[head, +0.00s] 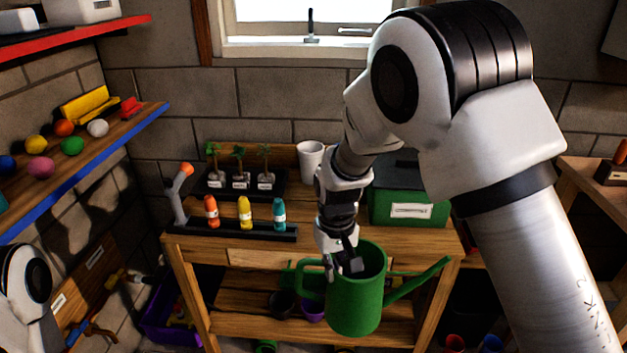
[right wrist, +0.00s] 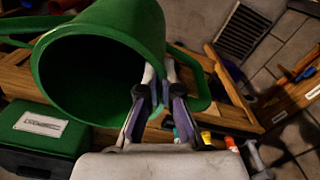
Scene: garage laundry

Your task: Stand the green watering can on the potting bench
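The green watering can (head: 355,300) hangs upright from my right gripper (head: 344,265), its spout to the right and its handle to the left. My right gripper is shut on the can's upper wall at the rim, beside the handle. The right wrist view shows the can's open mouth (right wrist: 85,65) and my right gripper's fingers (right wrist: 161,85) pinching the rim. The potting bench (head: 415,238) stands behind the can, which covers part of its front edge in the head view. Part of my left arm shows at the lower left; its gripper is out of view.
On the bench are a black seedling tray (head: 240,185), a rack with several coloured bottles (head: 245,213), a white cup (head: 310,160) and a green box (head: 408,205). The bench top's front strip is bare. A blue-edged shelf (head: 100,155) is at the left.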

